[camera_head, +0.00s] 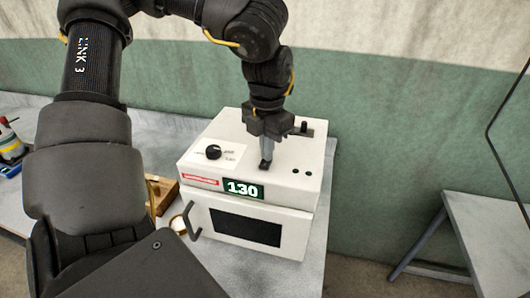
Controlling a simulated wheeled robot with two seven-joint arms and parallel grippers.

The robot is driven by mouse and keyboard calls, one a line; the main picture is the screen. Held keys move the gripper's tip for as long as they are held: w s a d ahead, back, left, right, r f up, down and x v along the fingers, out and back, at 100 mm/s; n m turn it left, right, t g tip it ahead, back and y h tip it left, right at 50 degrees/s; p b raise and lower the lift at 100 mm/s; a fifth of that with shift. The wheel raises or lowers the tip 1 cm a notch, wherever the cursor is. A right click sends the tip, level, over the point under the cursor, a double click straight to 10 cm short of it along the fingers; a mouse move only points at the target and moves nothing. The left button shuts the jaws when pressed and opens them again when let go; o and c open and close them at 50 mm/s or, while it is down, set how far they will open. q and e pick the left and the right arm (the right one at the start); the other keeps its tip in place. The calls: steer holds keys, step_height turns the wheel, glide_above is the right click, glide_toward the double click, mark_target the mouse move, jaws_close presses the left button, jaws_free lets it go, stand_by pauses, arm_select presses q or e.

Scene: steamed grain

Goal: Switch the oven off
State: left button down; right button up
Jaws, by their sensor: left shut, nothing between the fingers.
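The white oven (272,230) stands on the grey table, its door closed. Its front display (243,189) is lit and reads 130. A black round knob (213,152) sits on a white marked panel on the left of the oven's top. My left gripper (265,164) points down over the middle of the oven's top, right of the knob and behind the display. It is shut and empty, its fingertips close to the top surface. I cannot tell if they touch it. My right gripper is not in view.
A small dark upright part (304,128) shows behind my gripper. The oven's door handle (190,222) juts out on the left. A brown wooden item (162,194) and a small round pale item (177,223) lie left of the oven. A grey stand (485,220) is at the right.

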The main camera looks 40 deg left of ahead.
arm_select(q)
step_height(320, 180, up, 7)
steer(key=p, duration=0.4)
stand_by(0.8)
